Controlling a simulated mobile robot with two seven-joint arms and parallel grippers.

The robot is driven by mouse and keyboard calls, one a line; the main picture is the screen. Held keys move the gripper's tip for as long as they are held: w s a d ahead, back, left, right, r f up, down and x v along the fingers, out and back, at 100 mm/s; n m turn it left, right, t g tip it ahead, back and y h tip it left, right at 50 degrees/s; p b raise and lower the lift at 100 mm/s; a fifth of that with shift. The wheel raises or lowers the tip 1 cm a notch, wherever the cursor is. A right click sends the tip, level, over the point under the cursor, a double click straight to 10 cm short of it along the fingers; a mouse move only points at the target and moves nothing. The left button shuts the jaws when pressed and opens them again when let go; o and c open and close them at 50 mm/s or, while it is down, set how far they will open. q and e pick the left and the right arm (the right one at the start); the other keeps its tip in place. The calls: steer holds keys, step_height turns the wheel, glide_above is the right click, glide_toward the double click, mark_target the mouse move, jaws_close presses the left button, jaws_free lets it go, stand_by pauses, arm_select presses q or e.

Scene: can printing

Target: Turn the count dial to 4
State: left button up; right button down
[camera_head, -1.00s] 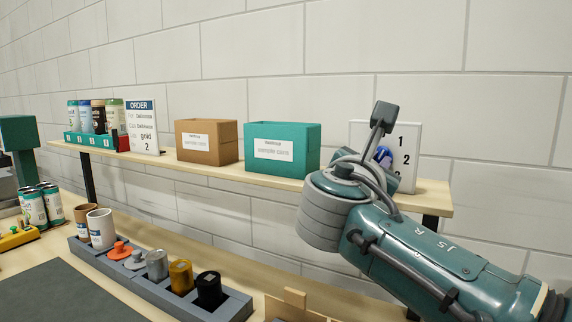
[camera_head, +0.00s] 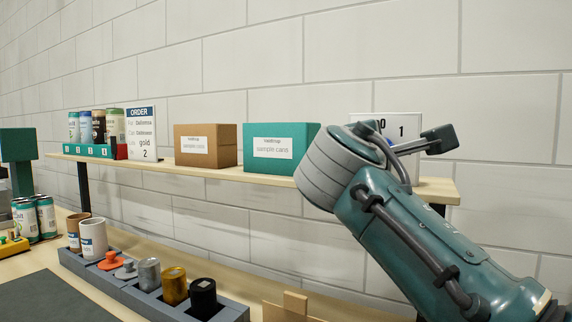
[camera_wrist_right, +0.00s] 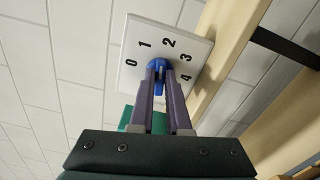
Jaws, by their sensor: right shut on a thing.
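The count dial is a blue knob (camera_wrist_right: 157,67) on a white panel (camera_wrist_right: 133,85) printed with 0, 1, 2, 3 and 4 around it. My right gripper (camera_wrist_right: 161,76) is shut on the knob, one purple finger on each side. A blue tab of the knob shows between the fingers, away from the 1 and 2; which number it selects I cannot tell. My left gripper is not in view.
The panel stands at the right end of a wooden shelf (camera_head: 437,190). A teal box (camera_head: 284,169) and a brown box (camera_head: 207,160) stand left of it, with an order sign (camera_head: 141,150) beyond. A grey rack (camera_head: 145,295) with coloured pieces is on the table below.

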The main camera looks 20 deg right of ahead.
steer(key=m+b, duration=0.5)
steer(key=m, duration=0.1)
steer(key=m+b, duration=0.5)
steer(key=m, duration=0.2)
steer(key=m+b, duration=0.5)
steer(key=m, duration=0.2)
steer(key=shift+w+a+f+b, duration=0.15)
steer(key=shift+w+f+b, duration=0.1)
steer(key=shift+b, duration=0.15)
steer(key=shift+m, duration=0.3)
steer(key=c, duration=0.9)
jaws_free()
steer(key=shift+s, duration=0.1)
